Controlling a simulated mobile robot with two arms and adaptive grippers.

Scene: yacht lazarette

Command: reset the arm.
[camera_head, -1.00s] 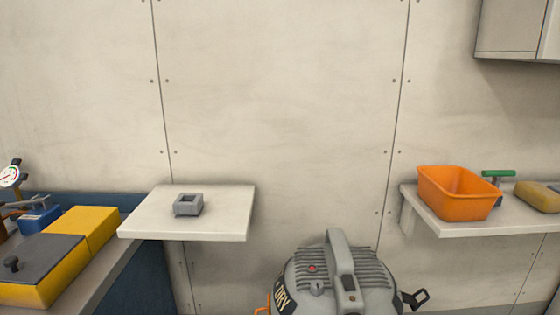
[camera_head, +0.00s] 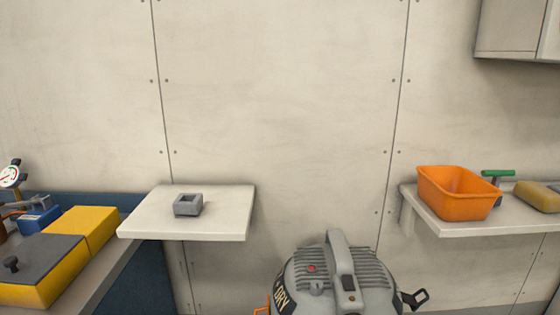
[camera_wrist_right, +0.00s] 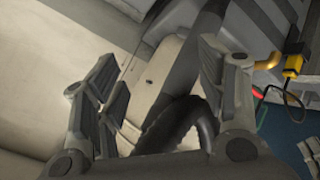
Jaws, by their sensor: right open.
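My right gripper (camera_wrist_right: 165,95) shows in the right wrist view with its two fingers spread apart. No object is held between them; a pale panel and a dark curved hose-like part show behind the gap. Neither gripper shows in the head view, and my left gripper is in neither current view.
A small grey square holder (camera_head: 188,205) sits on a white shelf (camera_head: 225,228) at left. An orange bin (camera_head: 455,195) stands on the right shelf (camera_head: 470,230). A grey vacuum (camera_head: 335,280) stands low in the middle. Yellow boxes (camera_head: 85,228) lie on the left bench.

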